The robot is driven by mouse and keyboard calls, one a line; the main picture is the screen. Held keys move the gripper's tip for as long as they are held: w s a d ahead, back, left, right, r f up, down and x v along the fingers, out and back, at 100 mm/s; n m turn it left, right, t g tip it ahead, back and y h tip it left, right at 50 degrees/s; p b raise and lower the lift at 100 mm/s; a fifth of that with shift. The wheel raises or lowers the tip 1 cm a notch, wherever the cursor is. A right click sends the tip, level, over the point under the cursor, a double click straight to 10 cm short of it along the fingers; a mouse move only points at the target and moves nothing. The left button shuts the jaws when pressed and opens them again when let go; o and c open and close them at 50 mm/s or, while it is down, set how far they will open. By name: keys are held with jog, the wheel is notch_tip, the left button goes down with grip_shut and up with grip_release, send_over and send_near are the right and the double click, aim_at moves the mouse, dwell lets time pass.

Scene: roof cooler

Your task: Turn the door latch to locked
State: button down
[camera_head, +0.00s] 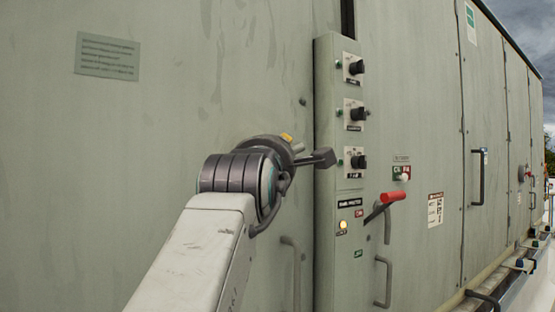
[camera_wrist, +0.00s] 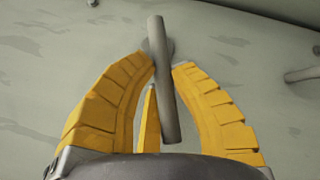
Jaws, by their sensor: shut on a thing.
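The door latch shows in the wrist view as a plain grey round bar (camera_wrist: 163,75). It stands out from a pale grey-green panel and tilts slightly, its top leaning left. My gripper (camera_wrist: 159,66) has its yellow fingers closed around the bar, one on each side. In the head view my gripper (camera_head: 292,148) is up against the large door panel (camera_head: 250,70), just left of the narrow control column. It hides most of the latch there. A dark grey piece sticks out to its right; I cannot tell whether it belongs to the latch.
The control column (camera_head: 326,240) has several black knobs and a lit lamp (camera_head: 343,224). A red-handled lever (camera_head: 392,197) juts out to its right. Door handles (camera_head: 477,178) stand out farther right, and another bar (camera_wrist: 303,74) shows in the wrist view.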

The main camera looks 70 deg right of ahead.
jog(key=c, duration=1)
grip_release()
jog(key=shift+d+f, duration=0.1)
jog(key=v, duration=1.2)
